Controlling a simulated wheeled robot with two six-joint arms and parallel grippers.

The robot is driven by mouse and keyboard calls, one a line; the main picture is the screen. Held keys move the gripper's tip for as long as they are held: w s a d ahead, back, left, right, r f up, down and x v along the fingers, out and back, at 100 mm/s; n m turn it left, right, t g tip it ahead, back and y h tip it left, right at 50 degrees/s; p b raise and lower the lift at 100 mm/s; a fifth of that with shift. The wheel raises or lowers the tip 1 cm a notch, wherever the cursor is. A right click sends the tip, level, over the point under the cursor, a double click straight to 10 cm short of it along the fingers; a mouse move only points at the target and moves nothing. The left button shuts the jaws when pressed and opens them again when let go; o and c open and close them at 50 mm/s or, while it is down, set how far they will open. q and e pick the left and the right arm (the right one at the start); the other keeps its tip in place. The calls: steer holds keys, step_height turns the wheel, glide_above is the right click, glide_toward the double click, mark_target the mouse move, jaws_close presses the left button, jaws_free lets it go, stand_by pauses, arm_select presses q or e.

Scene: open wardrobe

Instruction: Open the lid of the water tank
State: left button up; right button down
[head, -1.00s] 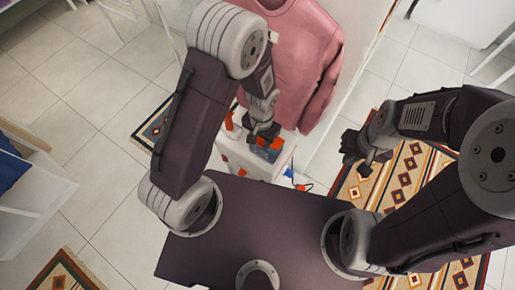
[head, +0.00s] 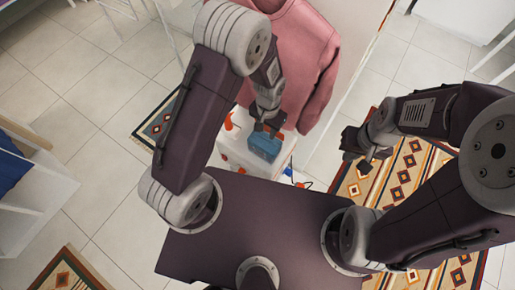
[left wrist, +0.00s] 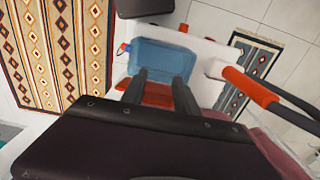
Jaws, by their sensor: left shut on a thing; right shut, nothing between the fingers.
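The water tank (head: 265,146) is a translucent blue box on a white appliance below the pink sweater. In the left wrist view its blue lid (left wrist: 160,58) fills the space just beyond the fingers. My left gripper (head: 267,127) is at the tank's upper edge. In the left wrist view its two dark fingers (left wrist: 161,84) reach the blue part's near edge, with an orange-red piece (left wrist: 158,96) showing between them. The gripper is shut on the lid; the exact contact is partly hidden. My right gripper (head: 367,147) is shut and empty, well right of the tank.
The white appliance (head: 232,152) bears the tank and an orange-red handle with a dark hose (left wrist: 250,86). The pink sweater (head: 305,60) hangs close behind my left gripper. Patterned rugs (head: 415,178) lie on the tiled floor. The floor at left is mostly clear.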

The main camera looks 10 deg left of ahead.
arm_select(q)
steer(key=shift+s+a+r+p, duration=0.15)
steer(key=shift+s+r+p, duration=0.2)
steer(key=shift+r+p, duration=0.25)
steer(key=shift+f, duration=0.1)
steer(key=shift+w+r, duration=0.3)
steer(key=shift+w, duration=0.15)
steer(key=shift+w+d+r+p, duration=0.1)
steer(key=shift+w+d+p, duration=0.15)
steer(key=shift+w, duration=0.35)
steer(key=shift+w+d+p, duration=0.15)
steer(key=shift+w+d, duration=0.2)
steer(key=shift+w, duration=0.25)
